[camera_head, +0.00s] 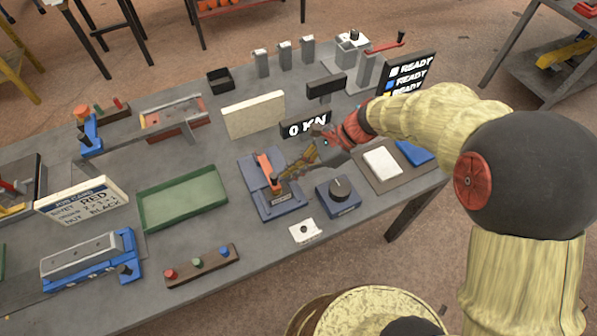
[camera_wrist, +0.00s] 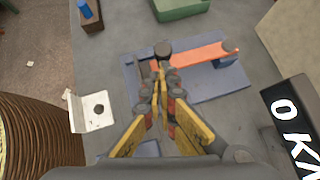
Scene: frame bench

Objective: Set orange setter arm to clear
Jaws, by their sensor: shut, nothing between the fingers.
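The orange setter arm (camera_head: 266,165) lies across a blue base plate (camera_head: 254,181) with a small label plate at its front. In the wrist view the orange arm (camera_wrist: 200,53) runs sideways over the blue base (camera_wrist: 220,85), with a dark round knob (camera_wrist: 163,47) at its left end and a grey round piece at its right end. The label's text is too small to read. My gripper (camera_head: 282,178) is shut and empty beside the arm. In the wrist view its fingertips (camera_wrist: 160,72) sit just below the dark knob; whether they touch it I cannot tell.
A blue box with a black dial (camera_head: 339,190) stands right of the base. A "0 KN" display (camera_head: 306,125) and a cream panel (camera_head: 254,115) stand behind. A green tray (camera_head: 182,200) is to the left. A white plate (camera_head: 305,231) lies in front. Bare bench surrounds the base's front left.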

